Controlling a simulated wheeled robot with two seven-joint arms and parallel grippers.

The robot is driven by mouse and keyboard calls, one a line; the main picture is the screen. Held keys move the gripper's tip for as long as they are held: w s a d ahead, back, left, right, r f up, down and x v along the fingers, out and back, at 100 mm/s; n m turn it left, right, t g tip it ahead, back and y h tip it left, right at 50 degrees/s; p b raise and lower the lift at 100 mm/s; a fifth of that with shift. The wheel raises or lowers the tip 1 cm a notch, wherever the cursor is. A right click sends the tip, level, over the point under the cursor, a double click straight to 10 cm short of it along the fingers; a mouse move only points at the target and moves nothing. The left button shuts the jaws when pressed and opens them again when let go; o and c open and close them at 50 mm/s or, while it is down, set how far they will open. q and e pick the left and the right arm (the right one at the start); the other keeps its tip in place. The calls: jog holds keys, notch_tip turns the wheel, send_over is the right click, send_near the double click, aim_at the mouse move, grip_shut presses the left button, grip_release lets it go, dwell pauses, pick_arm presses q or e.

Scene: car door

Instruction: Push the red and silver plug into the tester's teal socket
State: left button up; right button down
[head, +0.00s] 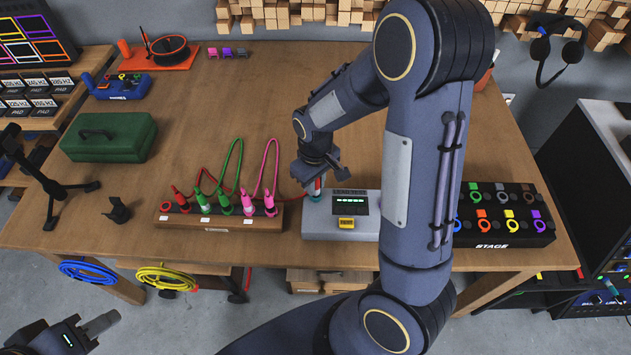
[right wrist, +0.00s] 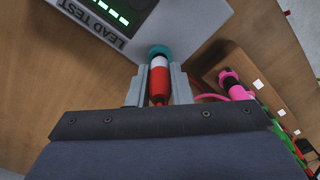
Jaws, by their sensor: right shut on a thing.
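The red and silver plug (right wrist: 158,85) is between the fingers of my right gripper (right wrist: 157,90), which is shut on it. It also shows below the gripper in the head view (head: 318,184). Its pale end meets the teal socket (right wrist: 160,51) in the right wrist view, in line with it; how deep it sits is hidden. The socket is on the left part of the grey tester (head: 316,222), marked LEAD TEST, with a lit display (head: 350,201). My right gripper (head: 319,178) is just above the socket. My left gripper (head: 100,323) is at the lower left, away from the table; its opening is unclear.
A wooden rack (head: 226,220) with red, green and pink plugs and looped leads stands left of the tester. A black STAGE box (head: 507,228) stands to its right. A green toolbox (head: 108,137) is at the left. The table behind the rack is mostly clear.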

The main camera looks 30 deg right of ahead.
jog(key=shift+f+b, duration=0.5)
jog(key=shift+f, duration=0.1)
jog(key=c, duration=1.2)
grip_release()
jog(key=shift+c, duration=0.2)
notch_tip(320, 180, up, 8)
jog(key=shift+f, duration=0.1)
jog(key=s+a+r+m+t+y, duration=0.2)
jog(key=s+r, duration=0.3)
jog(key=s, duration=0.3)
jog(key=s+a+r+m+t+y, duration=0.1)
jog(key=s+a+r+m+t, duration=0.1)
jog(key=s, duration=0.7)
notch_tip(320, 180, up, 3)
jog(key=shift+f+t+y, duration=0.15)
jog(key=shift+t+y, duration=0.25)
jog(key=shift+t, duration=0.4)
